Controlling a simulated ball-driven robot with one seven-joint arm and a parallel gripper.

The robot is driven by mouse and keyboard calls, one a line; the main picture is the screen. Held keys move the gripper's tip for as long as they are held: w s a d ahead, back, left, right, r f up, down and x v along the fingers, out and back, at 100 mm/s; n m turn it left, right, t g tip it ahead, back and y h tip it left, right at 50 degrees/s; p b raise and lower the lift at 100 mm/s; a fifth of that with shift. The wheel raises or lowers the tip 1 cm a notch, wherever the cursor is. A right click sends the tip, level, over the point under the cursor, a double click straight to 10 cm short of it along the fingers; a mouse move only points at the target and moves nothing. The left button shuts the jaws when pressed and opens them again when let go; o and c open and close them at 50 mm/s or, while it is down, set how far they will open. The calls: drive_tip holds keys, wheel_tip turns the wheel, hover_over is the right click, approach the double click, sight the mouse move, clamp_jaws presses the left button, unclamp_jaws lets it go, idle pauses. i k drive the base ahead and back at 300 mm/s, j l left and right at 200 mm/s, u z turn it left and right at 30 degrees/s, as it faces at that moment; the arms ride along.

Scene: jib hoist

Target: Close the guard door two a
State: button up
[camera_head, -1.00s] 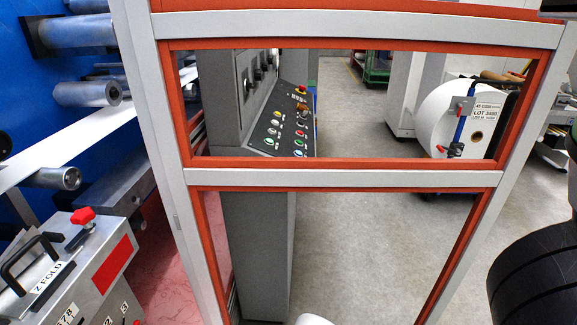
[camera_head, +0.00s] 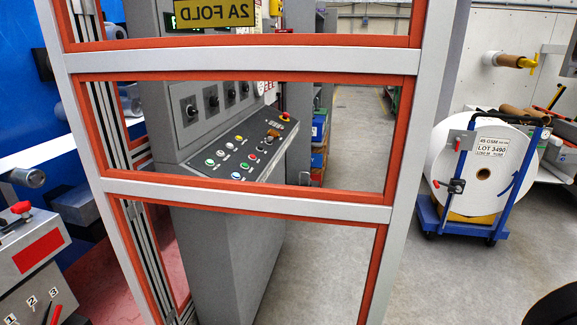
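The guard door two a (camera_head: 250,197) is a light grey frame with orange-red inner trim and see-through panes. It fills the left and middle of the head view, close to me. A yellow sign (camera_head: 216,15) at its top reads "2A FOLD" mirrored. Slotted grey posts (camera_head: 120,165) show behind its left side. Its top and bottom are cut off, and I see no handle or latch. Whether it is shut against its frame cannot be told. My gripper is not in view.
A grey control console (camera_head: 240,150) with coloured buttons shows through the door. A white paper roll on a blue cart (camera_head: 484,226) stands at the right. Blue machinery with rollers (camera_head: 28,177) and a red-labelled metal box (camera_head: 38,255) are at the left. Grey floor between door and cart is clear.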

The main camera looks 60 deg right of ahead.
sight(416, 63)
drive_tip(key=k+l+u, duration=0.3)
drive_tip(key=k+l, duration=0.3)
drive_tip(key=l, duration=0.25)
drive_tip(key=k+l+u, duration=0.35)
drive_tip(key=k+l, duration=0.35)
drive_tip(key=l+u, duration=0.1)
drive_tip(key=l, duration=0.35)
drive_tip(key=k+l+u, duration=0.1)
drive_tip(key=l, duration=0.3)
drive_tip(key=k+l+u, duration=0.15)
drive_tip(key=l, duration=0.3)
drive_tip(key=l+u, duration=0.1)
drive_tip(key=l, duration=0.3)
drive_tip(key=k+l+u, duration=0.1)
drive_tip(key=l, duration=0.3)
drive_tip(key=i+l+u, duration=0.1)
drive_tip(key=l, duration=0.4)
drive_tip(key=i+l, duration=0.15)
drive_tip(key=l, duration=0.4)
drive_tip(key=i+l+u, duration=0.15)
drive_tip(key=l, duration=0.4)
